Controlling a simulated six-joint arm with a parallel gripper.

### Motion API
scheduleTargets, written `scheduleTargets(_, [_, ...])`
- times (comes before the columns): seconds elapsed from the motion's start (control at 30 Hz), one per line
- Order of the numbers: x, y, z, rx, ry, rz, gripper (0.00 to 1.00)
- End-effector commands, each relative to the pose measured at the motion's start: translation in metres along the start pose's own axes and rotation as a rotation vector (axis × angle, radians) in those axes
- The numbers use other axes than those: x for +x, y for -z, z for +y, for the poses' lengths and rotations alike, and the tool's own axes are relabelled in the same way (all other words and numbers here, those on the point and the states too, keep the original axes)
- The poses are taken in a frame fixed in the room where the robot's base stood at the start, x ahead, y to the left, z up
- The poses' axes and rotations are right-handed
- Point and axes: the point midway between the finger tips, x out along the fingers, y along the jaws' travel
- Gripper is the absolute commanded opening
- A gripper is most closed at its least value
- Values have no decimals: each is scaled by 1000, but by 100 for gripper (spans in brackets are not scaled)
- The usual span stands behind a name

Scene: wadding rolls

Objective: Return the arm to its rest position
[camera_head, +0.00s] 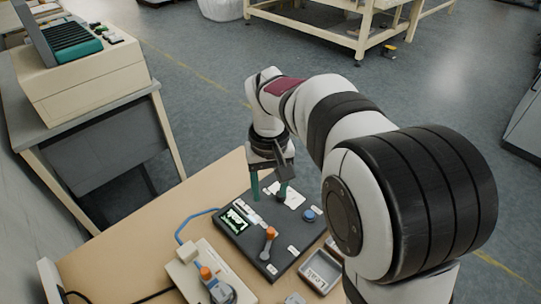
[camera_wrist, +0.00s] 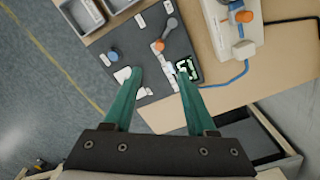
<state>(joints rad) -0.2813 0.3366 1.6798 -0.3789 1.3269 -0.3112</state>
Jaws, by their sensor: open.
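My gripper (camera_head: 269,194) hangs from my arm over the far part of a dark panel (camera_head: 259,249) on the wooden table. Its two green fingers are apart with nothing between them. In the wrist view, my gripper (camera_wrist: 158,76) is seen open from above, with the panel (camera_wrist: 150,30) beyond the fingertips. My arm reaches in from the right and is bent down at the wrist. The exact height of the fingertips above the panel cannot be told.
The panel carries a lit display (camera_head: 233,221), a blue knob (camera_head: 309,215) and an orange-tipped lever (camera_head: 268,243). A grey tray (camera_head: 320,270) and a beige device (camera_head: 184,275) with a blue cable (camera_head: 186,225) stand nearby. A bench with a machine (camera_head: 95,80) is at left.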

Motion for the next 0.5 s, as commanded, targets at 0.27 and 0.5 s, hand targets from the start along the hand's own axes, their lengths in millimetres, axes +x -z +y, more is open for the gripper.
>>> scheduleTargets(0.27, [-31, -99, 26, 263, 59, -7, 57])
scheduleTargets(0.5, [-12, -240, 21, 649, 150, -36, 57])
